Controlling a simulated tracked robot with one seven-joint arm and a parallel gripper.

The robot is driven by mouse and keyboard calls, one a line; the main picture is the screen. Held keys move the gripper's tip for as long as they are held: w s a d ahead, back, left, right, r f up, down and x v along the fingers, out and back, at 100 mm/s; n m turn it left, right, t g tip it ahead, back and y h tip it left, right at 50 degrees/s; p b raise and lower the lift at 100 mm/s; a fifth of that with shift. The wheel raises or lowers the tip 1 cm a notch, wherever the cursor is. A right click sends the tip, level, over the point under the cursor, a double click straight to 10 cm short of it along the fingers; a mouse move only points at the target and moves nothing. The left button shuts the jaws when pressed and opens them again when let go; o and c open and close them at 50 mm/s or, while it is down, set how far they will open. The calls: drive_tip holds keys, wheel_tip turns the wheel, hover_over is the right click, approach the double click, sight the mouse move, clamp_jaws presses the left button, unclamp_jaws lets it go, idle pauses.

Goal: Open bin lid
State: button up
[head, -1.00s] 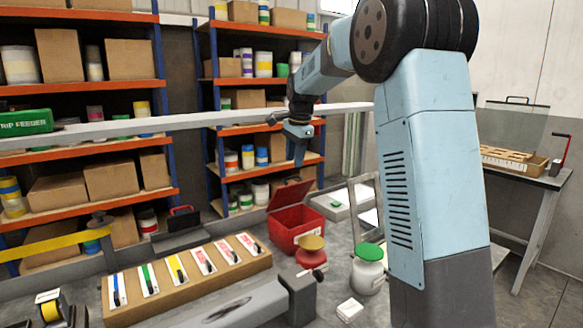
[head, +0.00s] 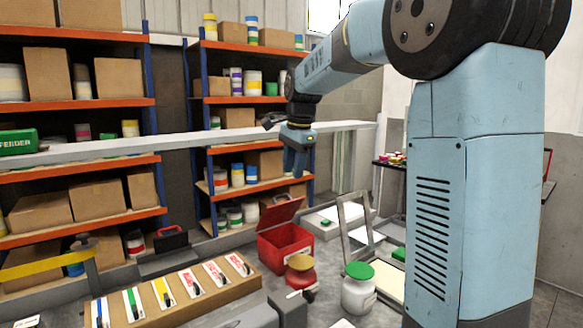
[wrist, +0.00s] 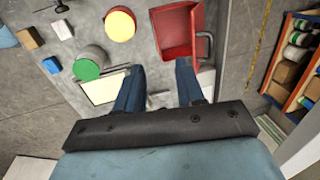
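My gripper (head: 296,165) hangs in the air, pointing down, and appears above the bin in the head view. In the wrist view the two fingers (wrist: 159,68) are spread apart with nothing between them. The red bin (wrist: 177,35) shows beyond the right fingertip there, and a dark grey handle-like bar is at its right side. No contact is visible.
A red can with a yellow lid (head: 300,268) and a white can with a green lid (head: 358,288) stand in front of the bin. A board with colored cards (head: 175,290) lies at front left. Shelves (head: 258,172) stand behind.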

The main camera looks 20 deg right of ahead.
sight(286, 203)
drive_tip(key=shift+c, duration=0.3)
drive_tip(key=shift+w+d+f, duration=0.15)
drive_tip(key=shift+w, duration=0.05)
drive_tip(key=shift+c, duration=0.9)
drive_tip(key=w+d+f+t, duration=0.2)
drive_tip(key=w, duration=0.1)
drive_tip(key=shift+w+d+f+y, duration=0.2)
drive_tip(key=shift+d+y, duration=0.1)
drive_tip(key=shift+y, duration=0.1)
clamp_jaws()
drive_tip(key=w+f, duration=0.2)
drive_tip(key=f, duration=0.1)
drive_tip(key=w+a+f, duration=0.1)
drive_tip(key=w+f, duration=0.1)
drive_tip(key=f, duration=0.1)
drive_tip(key=w+a+f, duration=0.1)
drive_tip(key=w+f, duration=0.1)
drive_tip(key=f, duration=0.1)
drive_tip(key=shift+w+a, duration=0.4)
drive_tip(key=shift+w, duration=0.15)
drive_tip(key=shift+f, duration=0.1)
